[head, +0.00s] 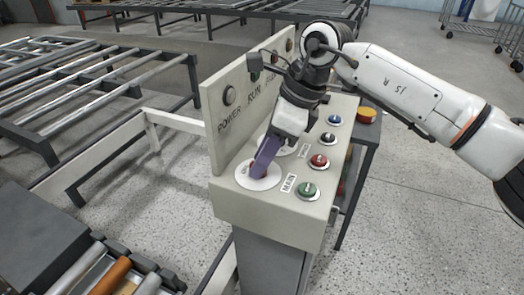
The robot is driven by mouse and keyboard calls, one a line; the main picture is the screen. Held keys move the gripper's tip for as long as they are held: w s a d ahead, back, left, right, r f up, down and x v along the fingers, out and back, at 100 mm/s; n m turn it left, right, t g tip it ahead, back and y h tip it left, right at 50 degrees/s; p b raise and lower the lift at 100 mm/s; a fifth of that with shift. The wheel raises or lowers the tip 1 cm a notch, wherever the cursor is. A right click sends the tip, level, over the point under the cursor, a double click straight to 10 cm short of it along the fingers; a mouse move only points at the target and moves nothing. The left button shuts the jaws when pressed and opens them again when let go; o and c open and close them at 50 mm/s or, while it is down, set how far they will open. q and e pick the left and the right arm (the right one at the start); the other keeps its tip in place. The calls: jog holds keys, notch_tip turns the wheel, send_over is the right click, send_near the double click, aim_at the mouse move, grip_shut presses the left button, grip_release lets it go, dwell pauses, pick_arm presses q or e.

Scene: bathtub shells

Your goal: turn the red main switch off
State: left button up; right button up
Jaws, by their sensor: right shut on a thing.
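The control box (228,196) has a sloped top with a round white dial plate (243,181) at its front left, beside a "MAIN" label (288,184). My right gripper (260,167) reaches down from above, its purple fingers shut on the switch knob at the middle of this plate. The fingers cover nearly all of the knob, so its colour and exact angle cannot be told. A second white plate behind is partly hidden by the gripper. My left gripper is not in view.
A green button (307,190), a red button (318,161) and dark and blue buttons run along the panel's right side. The upright back panel (218,116) carries lamps and labels. A yellow-orange round thing (367,115) is on a stand behind. Roller conveyors (90,90) stand left.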

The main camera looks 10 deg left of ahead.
jog(key=shift+w+r+n+g+p, duration=0.15)
jog(key=shift+n+g+p, duration=0.45)
jog(key=shift+n, duration=0.6)
jog(key=shift+n+p, duration=0.55)
jog(key=shift+n, duration=0.35)
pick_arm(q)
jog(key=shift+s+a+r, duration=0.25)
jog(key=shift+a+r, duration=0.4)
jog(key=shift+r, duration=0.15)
pick_arm(e)
jog(key=shift+n+g+h, duration=0.3)
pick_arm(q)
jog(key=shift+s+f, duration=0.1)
pick_arm(e)
jog(key=shift+n, duration=0.3)
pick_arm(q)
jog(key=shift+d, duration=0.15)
pick_arm(e)
jog(key=o, duration=1.1)
jog(key=shift+c, duration=0.2)
pick_arm(q)
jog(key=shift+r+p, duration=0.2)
jog(key=shift+p, duration=0.1)
pick_arm(e)
jog(key=v, duration=1)
